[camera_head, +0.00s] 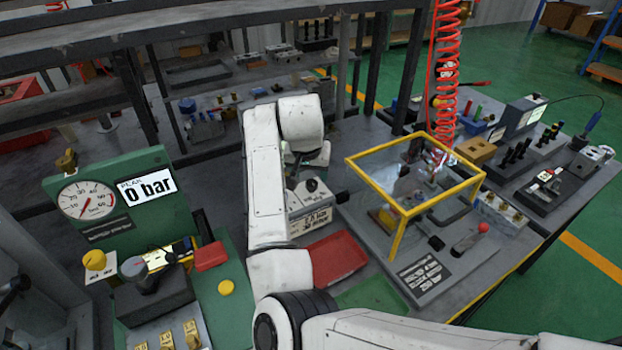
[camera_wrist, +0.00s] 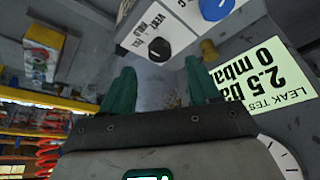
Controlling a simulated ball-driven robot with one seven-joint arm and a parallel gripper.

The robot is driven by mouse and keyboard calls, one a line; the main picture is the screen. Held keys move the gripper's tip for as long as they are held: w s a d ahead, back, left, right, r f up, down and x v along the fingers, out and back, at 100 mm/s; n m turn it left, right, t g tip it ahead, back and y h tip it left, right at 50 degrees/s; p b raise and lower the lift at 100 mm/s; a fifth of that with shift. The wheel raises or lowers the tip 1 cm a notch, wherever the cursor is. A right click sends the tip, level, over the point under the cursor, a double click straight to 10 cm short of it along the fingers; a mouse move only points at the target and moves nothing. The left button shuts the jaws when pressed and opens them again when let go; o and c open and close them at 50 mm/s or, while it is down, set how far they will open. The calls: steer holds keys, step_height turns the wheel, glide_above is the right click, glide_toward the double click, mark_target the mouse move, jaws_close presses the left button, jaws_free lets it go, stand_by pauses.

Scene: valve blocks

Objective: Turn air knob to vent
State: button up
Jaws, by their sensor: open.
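A round black knob (camera_wrist: 160,48) sits on a white panel (camera_wrist: 178,22) in the wrist view, with small upside-down lettering beside it that seems to include "vent" and "hold". My gripper (camera_wrist: 160,88) has its two green fingers spread, one to each side below the knob in the picture, apart from it and empty. In the head view a black knob (camera_head: 312,185) shows on top of a pale box (camera_head: 309,207) below my arm's end; my fingers are mostly hidden there. I cannot read the knob's pointer clearly.
A blue knob (camera_wrist: 215,8) sits beside the black one. A pale "LEAK TEST" label (camera_wrist: 268,88) lies at the right. In the head view a red tray (camera_head: 338,256) is in front of the box, a yellow-framed clear guard (camera_head: 412,175) right, and a gauge panel (camera_head: 110,200) left.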

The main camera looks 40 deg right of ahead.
mark_target(311, 183)
steer(key=shift+x, duration=2.3)
steer(key=c, duration=1)
